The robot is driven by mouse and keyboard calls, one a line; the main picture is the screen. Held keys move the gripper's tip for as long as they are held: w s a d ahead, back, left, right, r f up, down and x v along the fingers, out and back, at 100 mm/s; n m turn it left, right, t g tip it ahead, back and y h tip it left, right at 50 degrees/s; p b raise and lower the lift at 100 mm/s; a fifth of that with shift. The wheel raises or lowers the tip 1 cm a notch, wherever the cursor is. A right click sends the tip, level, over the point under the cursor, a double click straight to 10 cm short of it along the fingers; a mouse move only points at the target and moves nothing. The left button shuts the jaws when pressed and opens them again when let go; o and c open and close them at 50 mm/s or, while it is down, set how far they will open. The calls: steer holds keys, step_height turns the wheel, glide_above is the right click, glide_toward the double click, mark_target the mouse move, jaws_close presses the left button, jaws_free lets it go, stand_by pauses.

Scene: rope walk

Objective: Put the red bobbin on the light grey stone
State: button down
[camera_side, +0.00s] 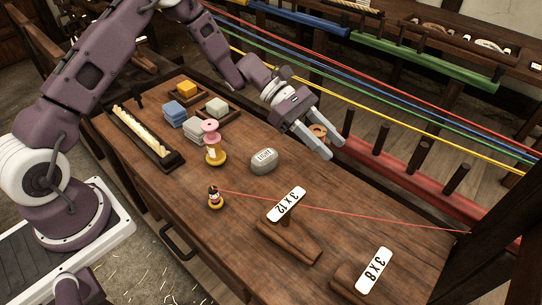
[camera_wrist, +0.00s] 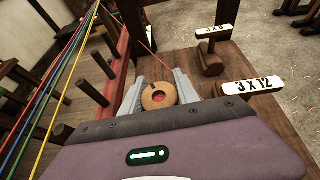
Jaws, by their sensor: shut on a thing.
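My gripper (camera_side: 334,148) is shut on a bobbin (camera_side: 318,131) held in the air above the back edge of the table. In the wrist view the bobbin shows between the fingers as a round wooden end with a red centre (camera_wrist: 158,98); the rest of it is hidden. A light grey stone (camera_side: 264,161) with writing on its top lies on the table, left of and below my gripper in the side view. The stone is apart from the bobbin, and nothing rests on it.
A small bobbin (camera_side: 215,200) has red thread running right. Coloured blocks (camera_side: 174,112) sit behind. Signs "3 X 12" (camera_side: 287,205) and "3 X 8" (camera_side: 374,270) stand front right. Coloured strands (camera_side: 400,95) stretch behind.

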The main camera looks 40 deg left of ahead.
steer(key=w+a+f+n+t+y, duration=0.15)
steer(key=a+n+t, duration=0.25)
steer(key=a, duration=1)
steer(key=shift+t, duration=0.3)
steer(key=f, duration=1)
steer(key=shift+w+a+f, duration=0.15)
steer(key=shift+w+a, duration=0.15)
steer(key=shift+w, duration=0.1)
steer(key=shift+f, duration=0.15)
steer(key=c, duration=0.9)
jaws_free()
steer(key=v, duration=0.2)
steer(key=shift+a+r, duration=0.25)
steer(key=shift+a, duration=0.05)
step_height(320, 180, up, 7)
steer(key=shift+s+r, duration=0.25)
